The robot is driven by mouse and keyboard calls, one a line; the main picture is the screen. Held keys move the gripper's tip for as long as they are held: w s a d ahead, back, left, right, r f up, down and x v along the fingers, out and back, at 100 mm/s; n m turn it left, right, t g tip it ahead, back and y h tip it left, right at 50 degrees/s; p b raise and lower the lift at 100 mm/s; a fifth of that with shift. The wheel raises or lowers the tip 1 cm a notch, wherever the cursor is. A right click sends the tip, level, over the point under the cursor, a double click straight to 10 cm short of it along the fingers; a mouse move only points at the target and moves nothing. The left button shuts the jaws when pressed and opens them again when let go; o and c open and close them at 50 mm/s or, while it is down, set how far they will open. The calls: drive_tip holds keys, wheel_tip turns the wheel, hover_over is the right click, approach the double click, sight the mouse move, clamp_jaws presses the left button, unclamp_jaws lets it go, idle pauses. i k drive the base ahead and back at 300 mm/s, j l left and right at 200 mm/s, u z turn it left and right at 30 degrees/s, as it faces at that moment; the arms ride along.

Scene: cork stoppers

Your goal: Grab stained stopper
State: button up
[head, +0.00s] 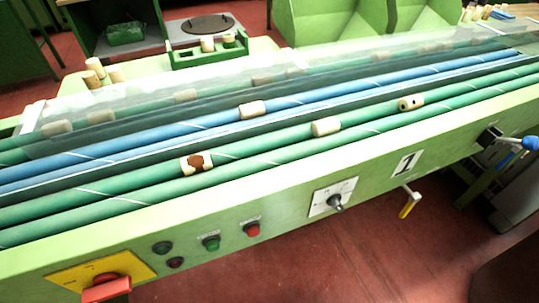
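The stained stopper (196,162) is a pale cork with a large dark reddish-brown patch. It lies on its side on the near green rollers (130,190), left of the middle in the head view. A plain pale stopper (326,126) lies farther right on the same rollers. Beyond it is a stopper with small dark holes (410,103). Another plain stopper (252,109) lies on the blue rollers (330,93) behind. My gripper does not show in this view.
A clear cover (140,98) extends over the rear rollers, with several corks beneath it. The green machine front carries a red switch (106,288), buttons (252,229), a knob (335,201) and a yellow-handled crank (408,205). Red floor (330,265) is open in front.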

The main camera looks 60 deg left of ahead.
sight(190, 165)
drive_tip(key=k+l+u, duration=0.1)
drive_tip(key=u, duration=0.35)
drive_tip(key=k+l+u, duration=0.15)
drive_tip(key=u, duration=0.3)
drive_tip(key=k+l+u, duration=0.1)
drive_tip(key=u, duration=0.4)
drive_tip(key=k+u, duration=0.2)
drive_tip(key=u, duration=0.25)
drive_tip(key=k+u, duration=0.15)
drive_tip(key=u, duration=0.3)
drive_tip(key=j+u, duration=0.25)
drive_tip(key=u, duration=0.2)
drive_tip(key=k+j, duration=0.05)
